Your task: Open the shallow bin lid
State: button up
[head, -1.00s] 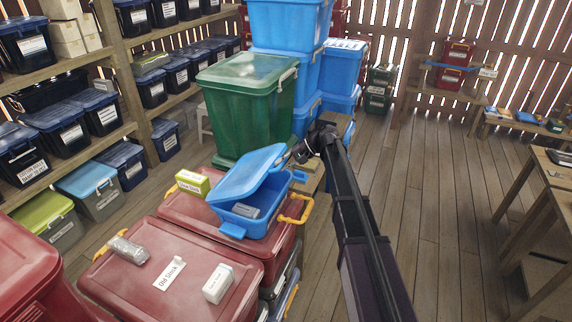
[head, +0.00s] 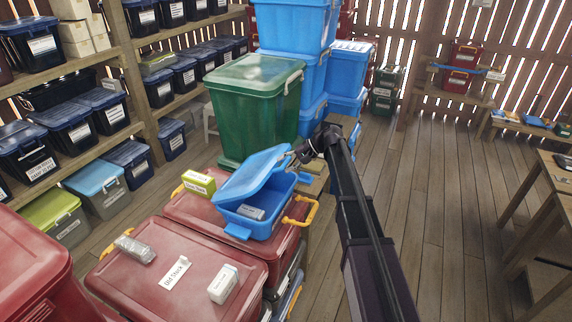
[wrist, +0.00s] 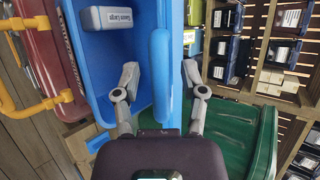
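The shallow blue bin (head: 262,228) sits on a red bin, with its blue lid (head: 250,175) tilted partway up. A grey labelled box (head: 250,212) lies inside it and also shows in the wrist view (wrist: 107,18). My gripper (head: 300,152) is at the lid's raised far right edge. In the wrist view my gripper (wrist: 159,75) has its two fingers apart, one on each side of the blue lid edge (wrist: 160,65). Gaps show beside the edge; whether a finger touches the lid, I cannot tell.
Red bins (head: 180,255) stand below and in front, carrying a yellow-green box (head: 198,182), a grey item (head: 135,249) and a white box (head: 223,284). A tall green bin (head: 253,110) and blue bins (head: 303,72) stand behind. The floor (head: 435,190) at right is open.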

dwell(0.3)
jog(key=w+d+t, duration=0.3)
jog(key=d, duration=0.2)
jog(key=s+d+f+h+b, duration=0.3)
jog(key=s+f, duration=0.3)
jog(key=s, duration=0.4)
jog(key=s+d+f+n+g+h+b, duration=0.1)
jog(key=s+d+f+h+b, duration=0.3)
jog(key=s, duration=0.7)
jog(key=s+d+f+n+g+h+b, duration=0.1)
jog(key=s+d+f+h+b, duration=0.3)
jog(key=s+d+f, duration=0.3)
jog(key=s+f+b, duration=0.1)
jog(key=s+f, duration=0.2)
jog(key=shift+s+d+f, duration=0.15)
jog(key=shift+s+f, duration=0.1)
jog(key=shift+s, duration=0.05)
